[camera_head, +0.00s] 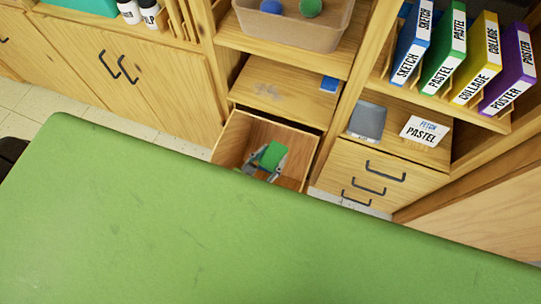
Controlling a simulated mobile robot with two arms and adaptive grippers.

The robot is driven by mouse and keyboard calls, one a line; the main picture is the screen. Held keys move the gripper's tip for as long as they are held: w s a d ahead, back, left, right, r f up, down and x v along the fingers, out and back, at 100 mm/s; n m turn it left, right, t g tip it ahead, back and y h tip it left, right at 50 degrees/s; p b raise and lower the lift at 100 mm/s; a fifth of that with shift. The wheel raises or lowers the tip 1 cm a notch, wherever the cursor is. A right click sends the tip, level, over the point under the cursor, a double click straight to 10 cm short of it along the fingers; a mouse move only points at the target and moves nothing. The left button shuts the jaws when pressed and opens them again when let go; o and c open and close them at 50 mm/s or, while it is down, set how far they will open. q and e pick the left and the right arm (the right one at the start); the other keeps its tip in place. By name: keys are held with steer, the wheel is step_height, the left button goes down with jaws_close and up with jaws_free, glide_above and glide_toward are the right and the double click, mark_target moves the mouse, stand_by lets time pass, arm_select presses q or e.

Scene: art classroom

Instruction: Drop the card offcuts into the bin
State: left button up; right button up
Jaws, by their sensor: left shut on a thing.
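My left gripper (266,163) is inside an open wooden drawer (231,136) in the middle of the view. It is shut on a small green piece (272,153). I cannot tell for sure whether this piece is a card offcut. Most of the left arm is hidden behind the green surface in front. I cannot make out the bin. My right gripper is not in view.
A broad green surface (200,230) fills the foreground, bare, and covers the drawer's near part. Behind stand wooden shelves with a tray (300,32), a grey container (367,121), a pastel box (425,131) and several labelled binders (443,58). Closed cabinet doors (130,75) are at left.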

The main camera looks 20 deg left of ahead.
arm_select(q)
steer(key=o, duration=1)
steer(key=v, duration=1.2)
steer(key=shift+r, duration=0.1)
steer(key=s+a+f+n+g+y, duration=0.15)
steer(key=a+f+n, duration=0.3)
steer(key=f, duration=0.45)
steer(key=s+a+f+n+g+y, duration=0.1)
steer(key=s+a+f+n+g, duration=0.2)
steer(key=f+n, duration=0.45)
steer(key=a+f+n+g+y, duration=0.25)
steer(key=a+f, duration=0.25)
steer(key=f, duration=0.6)
steer(key=s+d+f+n+g, duration=0.1)
steer(key=s+f+n, duration=0.3)
steer(key=n, duration=0.3)
steer(key=s+d+f+n+g+h, duration=0.1)
steer(key=s+f+n+g, duration=0.1)
steer(key=s+f+n, duration=0.3)
steer(key=s+d+f+n+g+h, duration=0.1)
steer(key=s+f+n+g, duration=0.1)
steer(key=s+f+n, duration=0.3)
steer(key=shift+s+d+f+n, duration=0.1)
steer(key=shift+s+n, duration=0.15)
steer(key=shift+n, duration=0.9)
steer(key=shift+s+d+n, duration=0.1)
steer(key=shift+s+n, duration=0.15)
steer(key=shift+n, duration=0.85)
